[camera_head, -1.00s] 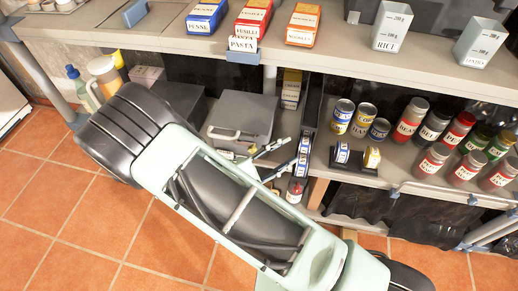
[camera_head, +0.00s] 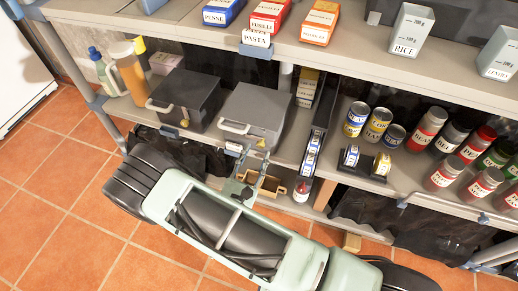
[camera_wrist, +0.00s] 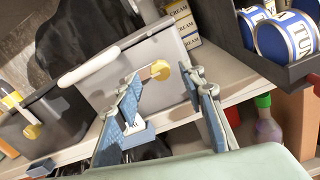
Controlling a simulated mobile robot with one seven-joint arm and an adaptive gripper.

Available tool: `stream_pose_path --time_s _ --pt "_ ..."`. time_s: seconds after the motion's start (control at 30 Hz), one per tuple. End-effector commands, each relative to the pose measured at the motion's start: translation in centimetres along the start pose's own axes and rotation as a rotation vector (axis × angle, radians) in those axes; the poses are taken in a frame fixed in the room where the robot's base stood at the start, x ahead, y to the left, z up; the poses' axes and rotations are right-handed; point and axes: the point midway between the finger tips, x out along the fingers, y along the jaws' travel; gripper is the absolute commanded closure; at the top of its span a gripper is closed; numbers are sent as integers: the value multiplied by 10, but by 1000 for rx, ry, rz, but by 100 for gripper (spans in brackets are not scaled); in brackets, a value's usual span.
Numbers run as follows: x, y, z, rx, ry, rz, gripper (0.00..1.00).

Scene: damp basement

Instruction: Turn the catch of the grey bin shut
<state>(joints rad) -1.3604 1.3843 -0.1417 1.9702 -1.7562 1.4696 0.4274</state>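The grey bin (camera_head: 256,112) stands on the lower shelf, its white handle to the left of its front. In the wrist view the grey bin (camera_wrist: 115,72) shows its front with a yellow round catch (camera_wrist: 160,69), whose pale arm points left. My gripper (camera_head: 249,167) is just in front of the bin's front face. In the wrist view my gripper (camera_wrist: 168,108) is open and empty, with its two blue-padded fingers below the catch, one to each side. I see no contact with the catch.
A darker bin (camera_head: 186,98) with its own yellow catch stands to the left. A narrow dark rack (camera_head: 316,140) with small tins is close on the right. Cans and jars stand farther right. The upper shelf (camera_head: 200,33) overhangs, holding pasta boxes. Tiled floor lies open in front.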

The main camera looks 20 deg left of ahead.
Motion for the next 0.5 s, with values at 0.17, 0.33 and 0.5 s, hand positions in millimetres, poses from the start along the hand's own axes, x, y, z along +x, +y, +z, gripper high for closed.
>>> stream_pose_path --time_s 0.17,0.33,0.5 --pt "24 0 0 3 -1 -1 63" --pt "32 0 0 3 -1 -1 63" --pt "32 0 1 2 0 0 63"
